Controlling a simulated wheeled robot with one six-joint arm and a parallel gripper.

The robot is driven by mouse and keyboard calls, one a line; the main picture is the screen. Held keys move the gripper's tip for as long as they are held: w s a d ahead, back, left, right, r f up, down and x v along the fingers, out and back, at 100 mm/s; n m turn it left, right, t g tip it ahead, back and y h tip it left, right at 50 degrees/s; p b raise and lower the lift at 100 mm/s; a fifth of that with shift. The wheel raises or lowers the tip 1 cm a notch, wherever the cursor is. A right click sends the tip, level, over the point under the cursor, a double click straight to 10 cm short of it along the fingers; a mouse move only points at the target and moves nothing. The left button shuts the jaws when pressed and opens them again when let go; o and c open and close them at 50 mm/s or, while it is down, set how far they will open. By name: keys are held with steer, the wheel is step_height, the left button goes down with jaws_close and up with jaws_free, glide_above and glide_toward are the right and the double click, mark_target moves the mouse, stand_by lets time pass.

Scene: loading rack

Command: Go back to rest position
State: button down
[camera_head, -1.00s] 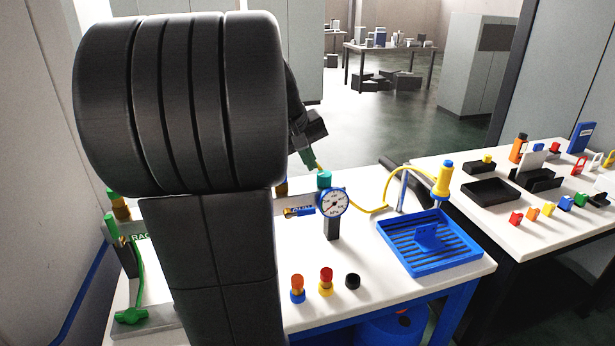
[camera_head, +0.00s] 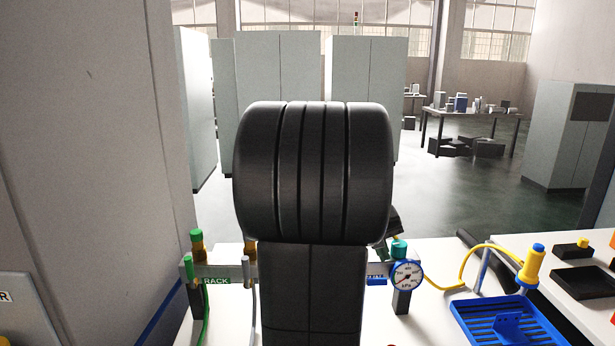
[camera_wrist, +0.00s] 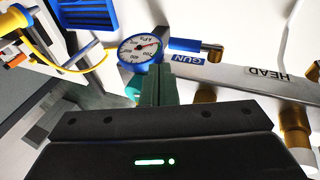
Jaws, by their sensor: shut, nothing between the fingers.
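In the head view my gripper (camera_head: 393,224) is mostly hidden behind my own dark arm, with only a small part showing just behind the pressure gauge (camera_head: 407,276) and its teal cap (camera_head: 399,247). In the wrist view my gripper's dark green fingers (camera_wrist: 157,84) are together with nothing held. They point at the grey rail (camera_wrist: 215,73) marked GUN and HEAD. The gauge also shows in the wrist view (camera_wrist: 140,48), beside the fingertips. I cannot tell whether the fingers touch the rail.
A green-topped fitting (camera_head: 196,245) stands at the rail's RACK end. A blue slatted tray (camera_head: 480,325) and a yellow gun-like tool (camera_head: 533,265) with a yellow hose are at the right. A wall panel is close on the left. Open floor lies behind the table.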

mark_target(377, 281)
steer(key=f+b, duration=0.1)
steer(key=f, duration=0.1)
steer(key=f+b, duration=0.1)
steer(key=f, duration=0.1)
steer(key=w+f+b, duration=0.1)
steer(key=f, duration=0.1)
steer(key=shift+w+f, duration=0.1)
steer(key=shift+f, duration=0.15)
steer(key=shift+r, duration=0.15)
